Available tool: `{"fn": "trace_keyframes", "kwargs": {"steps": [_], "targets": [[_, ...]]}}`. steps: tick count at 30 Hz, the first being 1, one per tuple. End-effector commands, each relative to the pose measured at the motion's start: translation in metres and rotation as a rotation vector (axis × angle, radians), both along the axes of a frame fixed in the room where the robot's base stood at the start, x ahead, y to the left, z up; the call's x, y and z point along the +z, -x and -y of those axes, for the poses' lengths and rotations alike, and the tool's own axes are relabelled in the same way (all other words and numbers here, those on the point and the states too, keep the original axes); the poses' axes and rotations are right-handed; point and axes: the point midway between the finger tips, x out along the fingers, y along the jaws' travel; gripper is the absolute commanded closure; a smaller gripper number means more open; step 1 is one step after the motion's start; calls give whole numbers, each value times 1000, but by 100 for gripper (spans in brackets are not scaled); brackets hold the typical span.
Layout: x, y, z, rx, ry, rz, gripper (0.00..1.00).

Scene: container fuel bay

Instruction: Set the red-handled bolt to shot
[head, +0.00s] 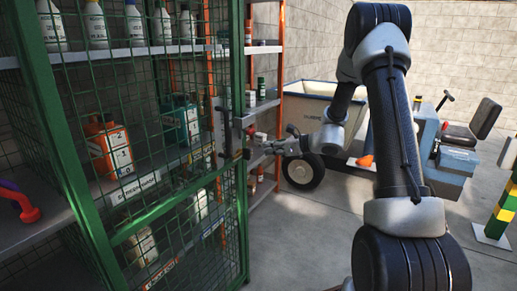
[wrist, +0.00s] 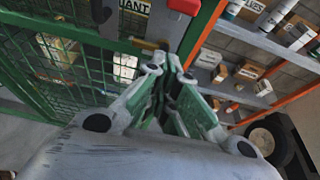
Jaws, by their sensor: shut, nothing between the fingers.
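The red handle of the bolt (wrist: 184,6) shows at the top edge of the wrist view, beside the green frame of the mesh cage door. In the head view a small red part (head: 251,130) shows at the door's right edge, by the dark latch plate. My gripper (head: 272,147) reaches to this door edge from the right; it also shows in the wrist view (wrist: 168,75). Its fingers are shut and empty, just below the red handle. I cannot tell whether they touch the bolt or door. The bolt's bar and its position are mostly hidden.
The green mesh cage (head: 125,235) holds bottles and an orange jug (head: 108,147). Orange-framed shelves (head: 281,60) with small boxes stand just behind the door edge. A pale wheeled bin (head: 310,105) and a blue machine (head: 440,165) stand behind my arm. Grey floor is clear below.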

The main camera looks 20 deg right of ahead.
Motion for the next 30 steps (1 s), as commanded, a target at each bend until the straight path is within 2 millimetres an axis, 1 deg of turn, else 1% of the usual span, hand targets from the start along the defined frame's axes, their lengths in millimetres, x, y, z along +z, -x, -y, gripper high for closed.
{"fn": "trace_keyframes", "kwargs": {"steps": [1,3,9,23,26,28,29,30], "targets": [[4,6,7,-4,0,2,100],[6,13,13,-3,1,0,100],[11,23,21,-1,1,1,100],[11,24,21,0,1,0,100],[11,24,21,11,26,21,100],[2,34,20,73,100,44,100],[-4,43,19,110,132,44,100],[-14,56,17,163,174,41,100]]}}
